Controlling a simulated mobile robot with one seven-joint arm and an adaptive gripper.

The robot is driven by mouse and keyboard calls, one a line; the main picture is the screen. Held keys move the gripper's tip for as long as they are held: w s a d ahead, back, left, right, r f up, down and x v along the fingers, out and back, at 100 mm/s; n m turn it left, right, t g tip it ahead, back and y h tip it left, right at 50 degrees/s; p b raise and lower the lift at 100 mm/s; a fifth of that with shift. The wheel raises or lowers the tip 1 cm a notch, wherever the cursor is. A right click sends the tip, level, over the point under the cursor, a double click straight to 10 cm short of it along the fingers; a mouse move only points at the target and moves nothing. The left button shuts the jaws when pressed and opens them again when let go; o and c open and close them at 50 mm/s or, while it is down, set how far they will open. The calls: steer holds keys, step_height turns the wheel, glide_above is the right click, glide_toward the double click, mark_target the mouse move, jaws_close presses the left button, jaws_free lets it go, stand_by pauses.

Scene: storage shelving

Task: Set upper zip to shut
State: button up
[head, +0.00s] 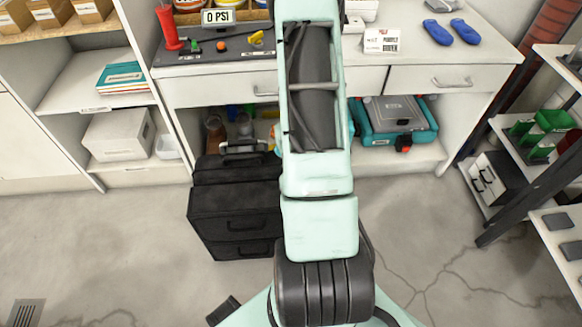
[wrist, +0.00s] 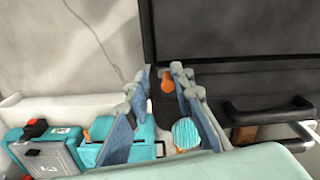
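A black fabric bag or case (head: 233,210) with stacked sections and handles stands on the floor at the desk front, left of my arm. In the wrist view its dark side (wrist: 235,50) fills the upper right, with a black handle (wrist: 265,112) below. My gripper (wrist: 160,75) is hidden behind my arm in the head view. In the wrist view its two pale blue-grey fingers are apart. A small orange tab (wrist: 167,83) shows between the fingertips, nearer the right finger; I cannot tell whether it touches. I cannot make out the upper zip's line or its position.
Teal cases (head: 395,120) sit on the low shelf right of my arm; teal cases (wrist: 45,150) also show at lower left in the wrist view. A dark-framed rack (head: 535,150) stands at right. Grey floor (head: 100,240) is clear at front left.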

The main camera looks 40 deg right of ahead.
steer(key=shift+w+a, duration=0.1)
steer(key=shift+r, duration=0.1)
steer(key=shift+r, duration=0.3)
step_height(320, 180, up, 11)
steer(key=shift+r, duration=0.15)
stand_by(0.6)
